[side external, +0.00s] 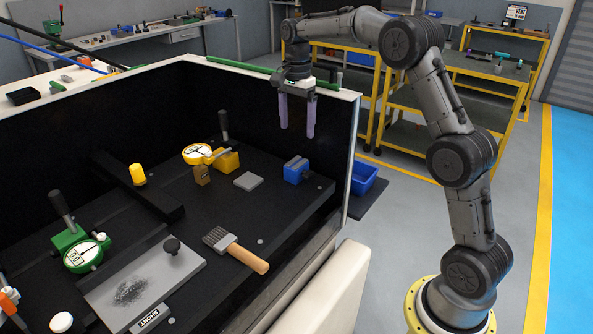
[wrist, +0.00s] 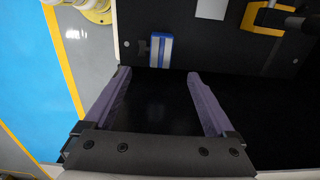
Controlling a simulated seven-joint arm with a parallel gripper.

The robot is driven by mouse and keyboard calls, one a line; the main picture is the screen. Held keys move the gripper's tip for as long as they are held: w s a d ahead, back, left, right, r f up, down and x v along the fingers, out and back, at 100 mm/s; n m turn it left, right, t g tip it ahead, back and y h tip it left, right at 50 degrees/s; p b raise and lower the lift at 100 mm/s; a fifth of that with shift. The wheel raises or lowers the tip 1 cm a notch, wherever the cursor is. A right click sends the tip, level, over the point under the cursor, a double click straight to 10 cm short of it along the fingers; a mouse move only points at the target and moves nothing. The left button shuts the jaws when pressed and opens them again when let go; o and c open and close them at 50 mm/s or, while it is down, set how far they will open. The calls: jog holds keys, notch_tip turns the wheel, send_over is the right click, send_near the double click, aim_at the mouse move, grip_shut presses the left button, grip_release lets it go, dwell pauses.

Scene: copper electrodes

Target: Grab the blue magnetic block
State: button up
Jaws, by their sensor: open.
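The blue magnetic block (side external: 296,170) sits on the black work surface near its right edge in the side view. My gripper (side external: 297,131) is open and empty, fingers pointing down, raised above the surface near the right wall of the box. In the wrist view my gripper's purple fingers (wrist: 158,75) are spread wide and do not touch the block.
A grey square plate (side external: 248,181) lies left of the block, with a yellow block (side external: 226,160) and a yellow dial gauge (side external: 198,154) beyond. A brush (side external: 236,250), a green gauge (side external: 82,252) and a grey plate with a knob (side external: 145,283) lie nearer. Dark walls (side external: 250,105) border the surface.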

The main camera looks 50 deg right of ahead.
aim_at(296, 163)
notch_tip(296, 163, down, 11)
jog(key=shift+w+r, duration=0.1)
jog(key=shift+d+r, duration=0.1)
grip_shut()
dwell(0.7)
